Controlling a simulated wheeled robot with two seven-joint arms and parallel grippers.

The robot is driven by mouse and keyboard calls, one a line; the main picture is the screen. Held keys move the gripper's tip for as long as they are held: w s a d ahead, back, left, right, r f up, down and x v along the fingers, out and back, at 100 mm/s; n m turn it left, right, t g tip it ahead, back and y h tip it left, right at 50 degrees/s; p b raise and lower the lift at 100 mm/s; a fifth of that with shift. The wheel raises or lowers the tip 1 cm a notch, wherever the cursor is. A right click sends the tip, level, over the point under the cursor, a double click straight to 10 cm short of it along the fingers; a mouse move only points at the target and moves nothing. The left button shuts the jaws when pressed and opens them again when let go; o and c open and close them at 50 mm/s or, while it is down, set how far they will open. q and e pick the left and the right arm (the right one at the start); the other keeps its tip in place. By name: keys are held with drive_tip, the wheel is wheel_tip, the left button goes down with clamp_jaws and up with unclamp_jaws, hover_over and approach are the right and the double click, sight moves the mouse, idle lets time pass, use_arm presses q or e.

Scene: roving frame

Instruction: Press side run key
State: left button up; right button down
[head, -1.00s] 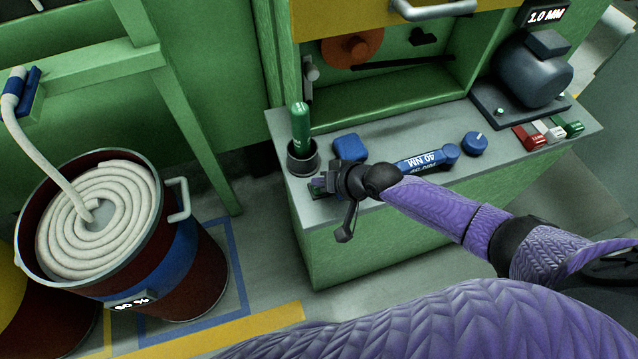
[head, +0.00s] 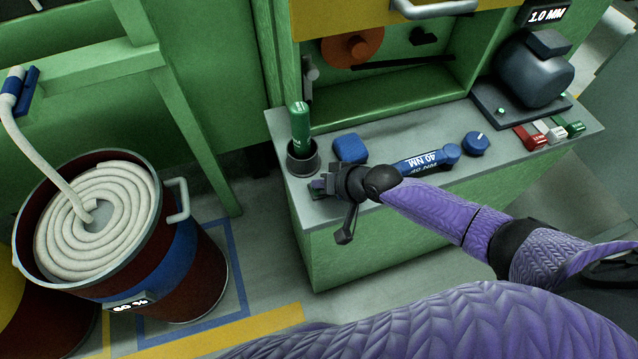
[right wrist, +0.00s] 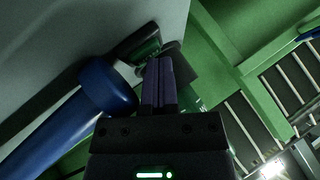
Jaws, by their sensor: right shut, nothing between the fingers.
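My right gripper (head: 318,187) is shut and empty, low over the front left corner of the grey bench top (head: 325,212). In the right wrist view its closed purple fingers (right wrist: 158,82) point at a small green piece in a dark housing (right wrist: 147,48), which may be the side run key. The fingertips are close to it; I cannot tell whether they touch. In the head view the gripper largely covers that spot, and no key can be read there. My left gripper is not in view.
A dark cup (head: 302,158) holding a green-handled tool (head: 300,124) stands just behind the gripper. A drum of coiled rope (head: 185,270) stands left.

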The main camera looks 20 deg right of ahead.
drive_tip(key=shift+r+p, duration=0.7)
drive_tip(key=shift+r, duration=0.15)
drive_tip(key=shift+r, duration=0.2)
wheel_tip(320, 180, up, 5)
drive_tip(key=p, duration=0.4)
drive_tip(key=shift+f+p, duration=0.15)
drive_tip(key=shift+p, duration=0.25)
drive_tip(key=shift+f, duration=0.1)
